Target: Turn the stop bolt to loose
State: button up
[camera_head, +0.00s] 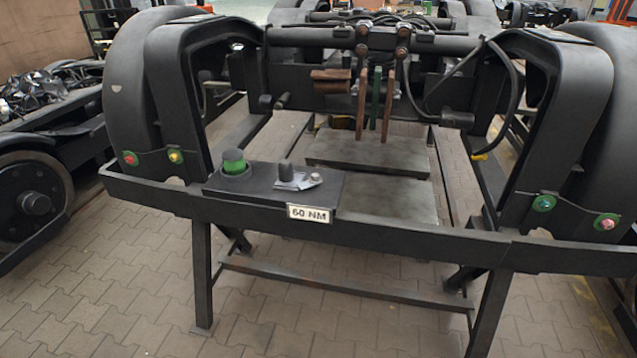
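Coloured bolts sit on the black bogie frame. On the left are a red bolt (129,158) and a yellow bolt (176,156). On the right are a blue bolt (544,202) and a pinkish-red bolt (606,222), both in green surrounds. I cannot tell which of them is the stop bolt, or how tight any is. A black box (325,190) on the front rail carries a green-and-black round piece (234,162), a dark upright peg (285,170) and a small metal piece (299,182). My gripper is not in view.
A "60 NM" label (309,213) is on the front rail (420,234). Rust-brown and green bars hang in the middle above grey plates (370,152). Another wheeled bogie (35,200) stands at left. The paved floor (110,270) in front is clear.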

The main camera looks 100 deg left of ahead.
aim_at(315, 180)
jog(key=u, duration=1.8)
